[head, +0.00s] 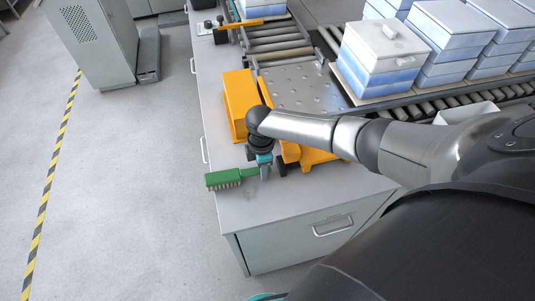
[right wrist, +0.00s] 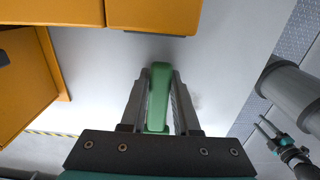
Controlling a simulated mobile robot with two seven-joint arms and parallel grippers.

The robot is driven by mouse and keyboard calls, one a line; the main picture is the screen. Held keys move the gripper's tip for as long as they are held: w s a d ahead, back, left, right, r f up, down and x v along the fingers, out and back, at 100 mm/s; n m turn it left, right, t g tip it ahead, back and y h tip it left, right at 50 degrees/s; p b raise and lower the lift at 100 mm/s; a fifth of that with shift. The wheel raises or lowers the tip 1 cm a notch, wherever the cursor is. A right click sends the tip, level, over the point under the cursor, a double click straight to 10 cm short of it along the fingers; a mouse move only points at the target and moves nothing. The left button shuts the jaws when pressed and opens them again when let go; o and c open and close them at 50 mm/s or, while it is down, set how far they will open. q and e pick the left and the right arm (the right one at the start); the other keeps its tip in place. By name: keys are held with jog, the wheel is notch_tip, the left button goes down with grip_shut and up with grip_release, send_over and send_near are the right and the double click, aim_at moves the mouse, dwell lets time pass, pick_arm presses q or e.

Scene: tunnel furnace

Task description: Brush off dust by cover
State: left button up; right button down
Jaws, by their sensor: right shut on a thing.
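A green brush (head: 223,179) with pale bristles is held low over the grey worktop (head: 285,205), near its front left corner. My right gripper (head: 263,166) is shut on the brush's handle; the green handle (right wrist: 159,97) is between its fingers in the right wrist view. Bristle contact with the worktop is unclear. A faint dusty smudge (head: 251,189) lies on the worktop beside the brush. The orange cover (head: 237,92) stands behind, with another orange part (head: 313,157) partly hidden by my right arm. My left gripper (right wrist: 268,132) appears at the right wrist view's edge, its fingers apart and empty.
A roller conveyor (head: 280,45) with a perforated metal plate (head: 300,88) runs behind the covers. White-blue boxes (head: 385,50) stand on it at the right. The front of the worktop is mostly clear. A grey cabinet (head: 90,40) stands at the upper left.

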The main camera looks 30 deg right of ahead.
aim_at(250, 171)
jog(key=shift+w+a+r, duration=0.1)
jog(key=shift+w+a, duration=0.15)
jog(key=shift+a, duration=0.6)
jog(key=shift+w+a, duration=0.25)
jog(key=shift+a, duration=0.55)
jog(key=shift+w+a+b, duration=0.2)
jog(key=shift+w+a, duration=0.05)
jog(key=shift+a, duration=0.6)
jog(key=shift+w+a+b, duration=0.2)
jog(key=shift+w+a, duration=0.05)
jog(key=shift+a, duration=0.6)
notch_tip(250, 171, up, 6)
jog(key=p, duration=0.6)
